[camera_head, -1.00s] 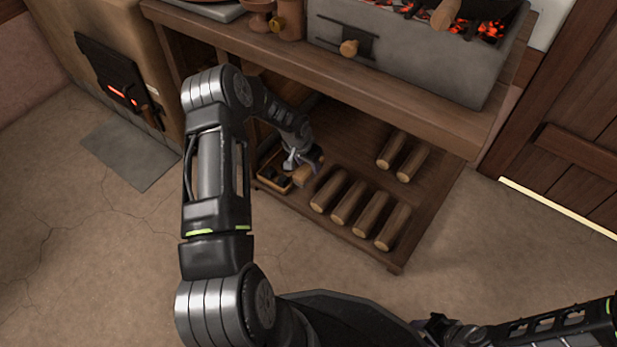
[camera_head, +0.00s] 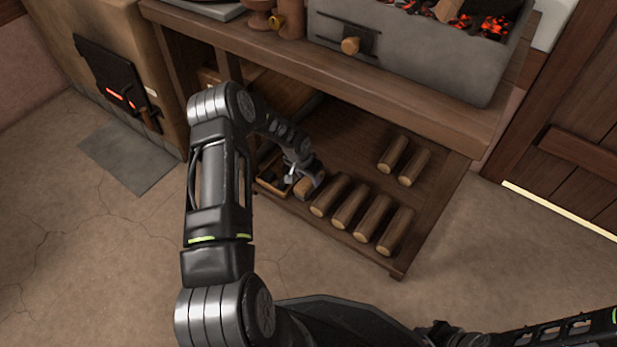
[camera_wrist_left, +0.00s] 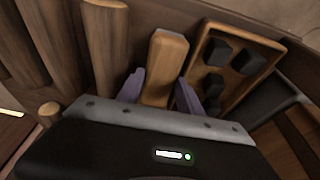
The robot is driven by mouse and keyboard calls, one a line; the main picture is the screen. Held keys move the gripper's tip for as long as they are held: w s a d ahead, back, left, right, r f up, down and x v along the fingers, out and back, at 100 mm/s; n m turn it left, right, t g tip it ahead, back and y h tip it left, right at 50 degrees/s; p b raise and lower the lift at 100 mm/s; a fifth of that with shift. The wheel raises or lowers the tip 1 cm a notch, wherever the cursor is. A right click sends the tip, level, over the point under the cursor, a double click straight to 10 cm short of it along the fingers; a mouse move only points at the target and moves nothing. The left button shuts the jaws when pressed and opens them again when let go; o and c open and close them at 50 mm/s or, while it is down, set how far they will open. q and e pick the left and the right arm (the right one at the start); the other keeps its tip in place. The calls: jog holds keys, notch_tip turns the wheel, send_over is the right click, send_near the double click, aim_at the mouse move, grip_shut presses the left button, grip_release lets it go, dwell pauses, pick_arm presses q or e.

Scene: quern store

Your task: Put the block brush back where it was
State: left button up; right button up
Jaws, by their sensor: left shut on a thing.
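The block brush (camera_wrist_left: 165,56) looks like a pale wooden block with bevelled edges; no bristles show. My left gripper (camera_wrist_left: 158,90) is shut on it, one finger on each side. In the head view my left gripper (camera_head: 308,180) is over the lower shelf, and the block brush (camera_head: 303,188) is low at the shelf's front, between the tray and the nearest log. I cannot tell whether it touches the shelf.
A wooden tray (camera_head: 271,186) with dark lumps sits just left of the brush; the tray also shows in the wrist view (camera_wrist_left: 257,88). Several logs (camera_head: 347,206) lie to the right on the shelf (camera_head: 425,200). The tabletop (camera_head: 400,88) overhangs the shelf, with a brazier (camera_head: 410,60) of embers on it.

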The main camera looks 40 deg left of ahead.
pick_arm(q)
jog(key=shift+f, duration=0.1)
jog(key=o, duration=1.2)
jog(key=p+v, duration=0.5)
jog(key=v, duration=0.7)
jog(key=shift+d, duration=0.1)
